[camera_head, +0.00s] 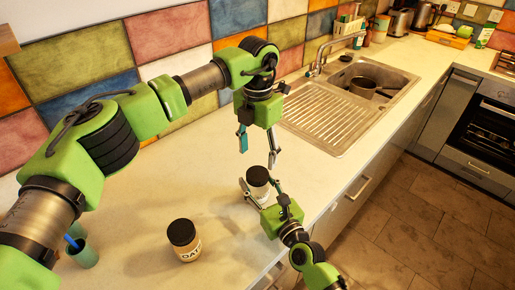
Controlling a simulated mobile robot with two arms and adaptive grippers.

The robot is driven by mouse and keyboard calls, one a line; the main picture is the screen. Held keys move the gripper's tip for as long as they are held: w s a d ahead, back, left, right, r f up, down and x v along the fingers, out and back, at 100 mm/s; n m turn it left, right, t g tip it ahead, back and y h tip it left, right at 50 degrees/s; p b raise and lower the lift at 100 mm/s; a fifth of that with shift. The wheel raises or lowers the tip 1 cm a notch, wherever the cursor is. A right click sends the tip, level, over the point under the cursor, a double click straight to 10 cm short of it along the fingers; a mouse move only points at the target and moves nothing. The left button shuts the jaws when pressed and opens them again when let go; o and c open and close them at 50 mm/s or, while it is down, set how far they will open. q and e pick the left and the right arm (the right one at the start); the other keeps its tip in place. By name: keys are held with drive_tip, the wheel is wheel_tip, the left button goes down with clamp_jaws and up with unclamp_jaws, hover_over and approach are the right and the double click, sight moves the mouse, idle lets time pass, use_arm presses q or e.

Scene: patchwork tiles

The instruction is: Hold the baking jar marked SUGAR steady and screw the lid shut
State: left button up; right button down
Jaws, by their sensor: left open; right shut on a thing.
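A jar (259,191) with a dark lid (257,175) on top stands upright on the worktop near its front edge. Its label is not readable from here, so I cannot tell if it says SUGAR. My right gripper (260,184) is shut around this jar's body from the front right. My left gripper (258,154) points down above the lid, with its fingers spread and empty. How tightly the lid sits cannot be seen.
A second jar (185,250) with a dark lid, its label starting "OAT", stands at the front left. A green cup (83,256) with a blue item stands further left. A sink (345,105) with a pot (363,86) lies behind right. Worktop between the jars is clear.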

sight(257, 173)
use_arm(q)
drive_tip(key=n, duration=0.1)
drive_tip(key=r+n, duration=0.1)
drive_tip(key=n, duration=0.1)
drive_tip(key=shift+r, duration=0.1)
drive_tip(key=shift+f, duration=4.05)
drive_tip(key=c, duration=1.2)
drive_tip(key=shift+o, duration=0.2)
drive_tip(key=shift+c, duration=0.2)
drive_tip(key=o, duration=1.3)
drive_tip(key=shift+o, duration=0.2)
